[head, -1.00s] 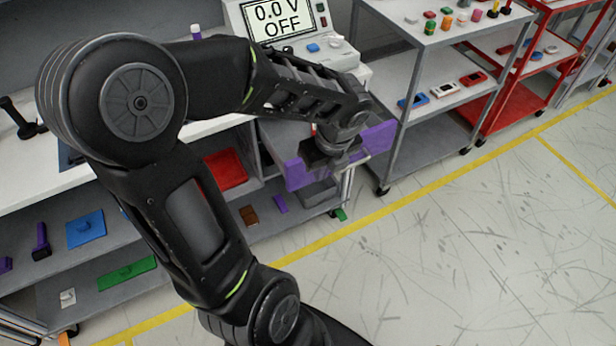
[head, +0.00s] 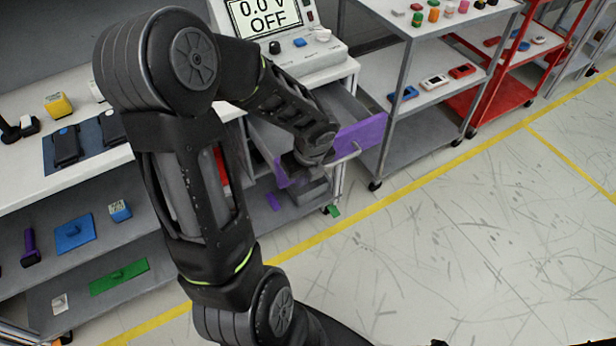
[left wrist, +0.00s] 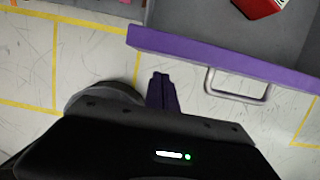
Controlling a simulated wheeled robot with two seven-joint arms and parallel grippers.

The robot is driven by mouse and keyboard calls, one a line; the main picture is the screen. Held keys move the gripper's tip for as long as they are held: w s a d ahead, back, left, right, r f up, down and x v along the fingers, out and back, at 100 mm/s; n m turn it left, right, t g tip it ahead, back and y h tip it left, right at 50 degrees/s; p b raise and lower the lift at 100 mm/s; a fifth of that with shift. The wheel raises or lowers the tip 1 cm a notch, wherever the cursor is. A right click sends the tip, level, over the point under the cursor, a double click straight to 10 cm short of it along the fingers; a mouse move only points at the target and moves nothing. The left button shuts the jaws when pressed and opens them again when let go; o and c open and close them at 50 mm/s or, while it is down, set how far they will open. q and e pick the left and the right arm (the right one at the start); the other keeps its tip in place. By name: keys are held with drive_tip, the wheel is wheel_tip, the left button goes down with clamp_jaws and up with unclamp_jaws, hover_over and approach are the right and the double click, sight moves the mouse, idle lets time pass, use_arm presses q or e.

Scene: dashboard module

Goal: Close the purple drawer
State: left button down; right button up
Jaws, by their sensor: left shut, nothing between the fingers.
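The purple drawer is pulled out below the meter at the end of the white bench. Its purple front (head: 362,137) shows to the right of my left arm, which hides part of it. In the left wrist view the top of the purple front (left wrist: 225,62) runs across the upper right, with a metal handle (left wrist: 237,97) on its outer side. My left gripper (left wrist: 160,76) is shut and empty, pointing at the outer side of the front near its left end, left of the handle. I cannot tell whether it touches. In the head view my left gripper's fingers are mostly hidden.
A meter (head: 290,40) stands on the bench above the drawer. A grey shelf cart (head: 425,135) stands close on the drawer's right, with a red cart (head: 500,100) beyond. The floor in front is clear. A red object (left wrist: 258,5) shows behind the drawer front.

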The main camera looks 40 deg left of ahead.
use_arm(q)
drive_tip(key=shift+w+a, duration=0.25)
drive_tip(key=shift+a, duration=0.65)
use_arm(e)
drive_tip(key=shift+r, duration=0.35)
use_arm(q)
drive_tip(key=shift+a, duration=0.1)
